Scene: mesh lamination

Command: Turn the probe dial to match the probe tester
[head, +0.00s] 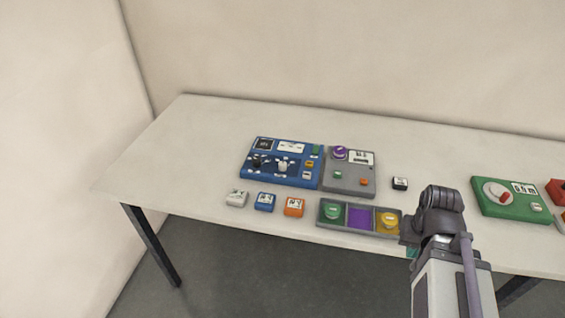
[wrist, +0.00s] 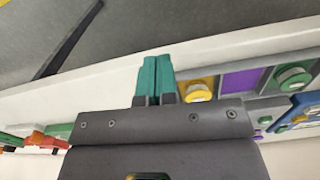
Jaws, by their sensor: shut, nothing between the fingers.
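A blue panel (head: 257,174) lies at the middle left of the table, with a black knob (head: 257,162) and a white knob (head: 283,166) on it. A grey box (head: 347,185) with a purple dial (head: 339,152) and a small display adjoins it on the right. A green box (head: 505,210) with a white-and-red dial (head: 495,192) and a display stands at the right. The labels are too small to tell which is the probe dial or probe tester. My gripper (head: 411,252) is shut and empty by the table's front edge; its teal fingertips also show in the wrist view (wrist: 156,65).
A grey tray (head: 359,229) with a green knob (head: 332,211), a purple compartment (head: 360,218) and a yellow knob (head: 387,220) lies left of my gripper. White (head: 237,199), blue (head: 264,202) and orange (head: 293,207) blocks sit left of it. A black-and-white block (head: 400,184) sits behind. The far left tabletop is clear.

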